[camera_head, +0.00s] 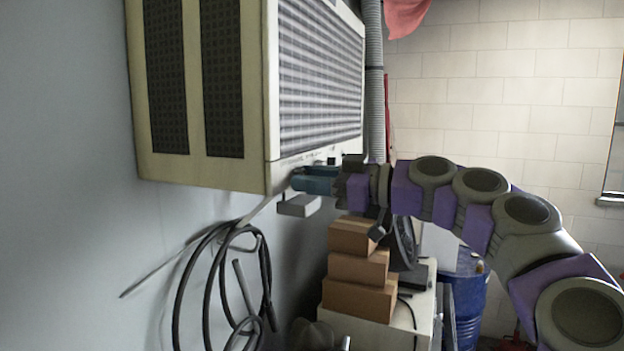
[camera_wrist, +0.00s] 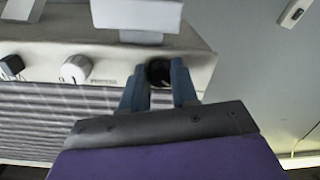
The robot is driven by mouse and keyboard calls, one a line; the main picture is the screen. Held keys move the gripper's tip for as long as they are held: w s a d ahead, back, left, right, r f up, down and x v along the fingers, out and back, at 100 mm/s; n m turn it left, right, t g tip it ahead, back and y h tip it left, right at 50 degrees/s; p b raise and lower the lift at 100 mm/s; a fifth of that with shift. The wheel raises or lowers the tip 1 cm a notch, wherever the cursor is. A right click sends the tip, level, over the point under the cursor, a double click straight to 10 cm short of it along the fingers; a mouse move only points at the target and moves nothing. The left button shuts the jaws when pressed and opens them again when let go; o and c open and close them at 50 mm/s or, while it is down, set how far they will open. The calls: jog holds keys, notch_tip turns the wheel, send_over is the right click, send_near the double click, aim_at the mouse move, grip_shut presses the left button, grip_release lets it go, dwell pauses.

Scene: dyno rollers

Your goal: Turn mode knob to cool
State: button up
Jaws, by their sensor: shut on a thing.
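The cream air conditioner (camera_head: 262,170) hangs on the wall at the upper left in the head view. My gripper (camera_head: 300,181) reaches its lower front edge from the right. In the wrist view my gripper (camera_wrist: 158,82) has its two blue fingers around a dark round knob (camera_wrist: 158,72) at the end of the control strip (camera_wrist: 115,62). It is shut on this knob, and the fingers hide part of it. A white knob (camera_wrist: 76,69) and a black knob (camera_wrist: 11,66) sit farther left on the strip. I cannot read which setting the held knob points to.
A grey box-like piece (camera_head: 299,205) hangs just below the gripper. Black hose (camera_head: 215,280) loops on the wall. Stacked cardboard boxes (camera_head: 358,268) and a blue barrel (camera_head: 468,295) stand below my arm. A grey duct (camera_head: 374,90) runs up beside the unit.

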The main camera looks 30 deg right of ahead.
grip_shut()
jog(key=shift+m, duration=0.4)
jog(key=shift+s+a+r+m+t+h+p, duration=0.15)
jog(key=shift+m+p, duration=0.7)
jog(key=shift+m, duration=2.4)
jog(key=shift+d+m+t+h+p, duration=0.1)
jog(key=shift+m+p, duration=0.75)
jog(key=shift+m, duration=2.45)
jog(key=shift+s+a+r+m+t+h+p, duration=0.15)
jog(key=shift+m+p, duration=0.7)
jog(key=shift+m, duration=2.4)
jog(key=shift+w+f, duration=0.1)
jog(key=shift+f, duration=0.05)
